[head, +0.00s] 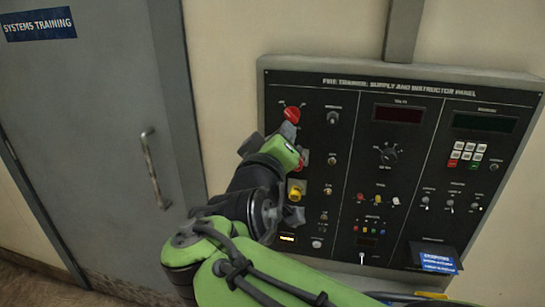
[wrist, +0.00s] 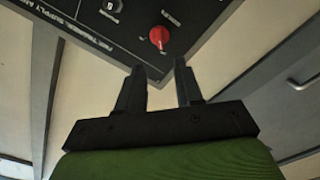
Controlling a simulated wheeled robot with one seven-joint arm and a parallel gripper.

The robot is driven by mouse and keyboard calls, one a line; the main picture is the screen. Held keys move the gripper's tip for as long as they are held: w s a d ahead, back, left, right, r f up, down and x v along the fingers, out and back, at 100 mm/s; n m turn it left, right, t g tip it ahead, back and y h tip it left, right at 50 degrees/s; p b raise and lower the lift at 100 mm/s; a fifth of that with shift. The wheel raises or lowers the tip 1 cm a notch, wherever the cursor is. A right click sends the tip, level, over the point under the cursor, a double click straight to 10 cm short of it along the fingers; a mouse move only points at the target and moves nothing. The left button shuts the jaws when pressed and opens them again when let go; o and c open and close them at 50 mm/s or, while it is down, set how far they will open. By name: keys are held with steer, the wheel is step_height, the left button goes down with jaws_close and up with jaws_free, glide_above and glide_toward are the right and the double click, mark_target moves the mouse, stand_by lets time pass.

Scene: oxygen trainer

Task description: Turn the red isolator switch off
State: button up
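The red isolator switch (head: 292,114) is a round red knob at the top left of the black instructor panel (head: 345,130). It also shows in the wrist view (wrist: 159,38), just beyond the fingertips. My gripper (head: 269,137) is just below and left of the knob in the head view. In the wrist view my gripper (wrist: 159,66) has its two dark fingers apart with nothing between them. The knob lies ahead of the gap, and no contact shows. Small markings by the knob are too small to read.
Below the knob are another red control (head: 304,159), partly behind my gripper, and a yellow knob (head: 295,193). A grey selector (head: 333,117) sits to the right. A grey door (head: 95,130) with a handle (head: 155,170) stands left. Bare wall lies between door and panel.

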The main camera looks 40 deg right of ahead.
steer(key=v, duration=0.5)
steer(key=shift+s+a, duration=0.25)
